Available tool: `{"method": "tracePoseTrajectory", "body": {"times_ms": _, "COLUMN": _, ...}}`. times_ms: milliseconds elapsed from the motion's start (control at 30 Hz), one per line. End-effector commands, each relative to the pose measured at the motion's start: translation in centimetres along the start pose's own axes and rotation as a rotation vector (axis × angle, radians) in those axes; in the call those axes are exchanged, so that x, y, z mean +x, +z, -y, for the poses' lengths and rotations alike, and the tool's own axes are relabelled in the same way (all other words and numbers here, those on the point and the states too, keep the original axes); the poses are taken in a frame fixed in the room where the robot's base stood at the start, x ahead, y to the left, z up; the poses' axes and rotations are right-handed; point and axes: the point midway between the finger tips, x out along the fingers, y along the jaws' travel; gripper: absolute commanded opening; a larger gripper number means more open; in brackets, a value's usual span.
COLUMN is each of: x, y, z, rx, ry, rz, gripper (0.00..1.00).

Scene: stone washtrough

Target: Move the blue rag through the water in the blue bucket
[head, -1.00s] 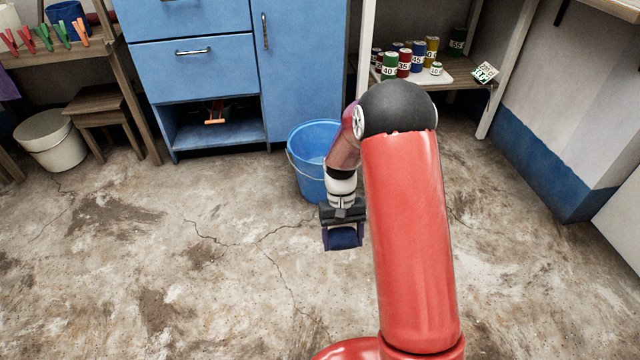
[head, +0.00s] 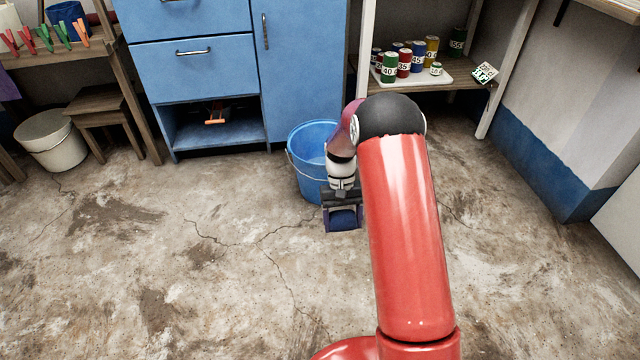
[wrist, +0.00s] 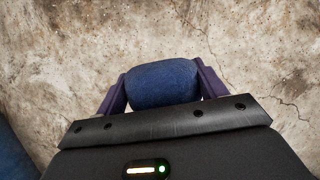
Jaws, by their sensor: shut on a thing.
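The blue bucket (head: 305,175) stands on the floor in front of the blue cabinet, its handle hanging at the near side. Part of its right side is hidden behind my arm. My gripper (head: 342,222) is in front of the bucket's near right side in the head view, pointing down. It is shut on the blue rag (wrist: 163,83), a rounded dark blue bundle between the two purple fingers in the wrist view. The rag also shows in the head view (head: 343,218). A blue curved surface at the wrist view's lower left edge looks like the bucket.
The blue cabinet (head: 195,70) stands behind the bucket. A shelf with a white tray (head: 440,77) of numbered cans is at the back right. A wooden stool (head: 95,105) and a pale bin (head: 48,140) stand at the left. The cracked floor in front is clear.

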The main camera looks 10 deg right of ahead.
Motion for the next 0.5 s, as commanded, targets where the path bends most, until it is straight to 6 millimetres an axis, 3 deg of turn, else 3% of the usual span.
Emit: {"method": "tracePoseTrajectory", "body": {"times_ms": 500, "x": 2.1, "y": 5.2, "z": 1.2, "rx": 0.000, "ry": 0.000, "rz": 0.000, "gripper": 0.43}}
